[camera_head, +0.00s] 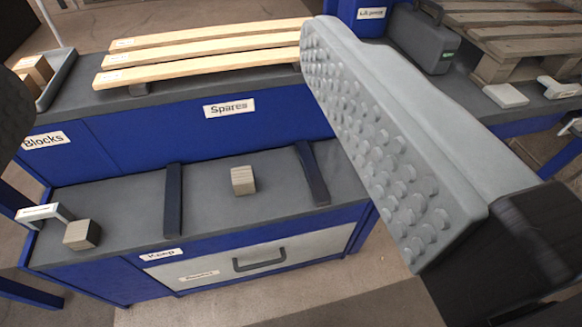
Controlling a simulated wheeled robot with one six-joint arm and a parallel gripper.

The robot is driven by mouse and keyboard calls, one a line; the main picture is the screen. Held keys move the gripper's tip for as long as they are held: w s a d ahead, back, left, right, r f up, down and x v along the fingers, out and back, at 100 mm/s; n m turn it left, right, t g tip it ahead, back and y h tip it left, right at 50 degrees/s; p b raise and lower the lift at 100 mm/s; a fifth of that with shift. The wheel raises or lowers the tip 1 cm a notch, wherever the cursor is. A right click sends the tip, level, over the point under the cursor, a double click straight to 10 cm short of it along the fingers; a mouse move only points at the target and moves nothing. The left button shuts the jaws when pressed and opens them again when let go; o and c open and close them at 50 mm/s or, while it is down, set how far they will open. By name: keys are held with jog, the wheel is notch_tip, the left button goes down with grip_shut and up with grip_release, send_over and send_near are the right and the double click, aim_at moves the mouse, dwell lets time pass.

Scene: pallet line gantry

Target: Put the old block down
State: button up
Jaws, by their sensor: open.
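My gripper (168,82) is open and empty. Its studded grey finger is large on the right, and the dark edge of the other finger shows at the far left. One wooden block (243,180) sits on the grey lower bench top (210,212), between two dark strips and touching neither. A second wooden block (80,235) sits at the left end of that top, by a small white sign (38,212) too small to read. I cannot tell from looks which block is the old one. Both are apart from my gripper.
Dark strips (173,200) (312,174) cross the lower top. Its front has a "Keep" label (162,255) and a drawer (250,262). Behind are pale planks (200,55), a "Spares" label (229,108) and a "Blocks" tray (57,80) holding blocks. A dark case (422,38) and pallet (520,35) stand back right.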

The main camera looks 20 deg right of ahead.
jog(key=w+f+g, duration=0.3)
jog(key=w+f, duration=0.3)
jog(key=w, duration=0.4)
jog(key=g, duration=1)
send_over(242, 174)
jog(key=s, duration=0.6)
notch_tip(242, 174, down, 33)
jog(key=x, duration=1)
jog(key=shift+w, duration=0.2)
jog(key=shift+x, duration=3.2)
jog(key=shift+w+r, duration=0.1)
jog(key=shift+w, duration=0.05)
jog(key=c, duration=1.2)
jog(key=shift+o, duration=0.2)
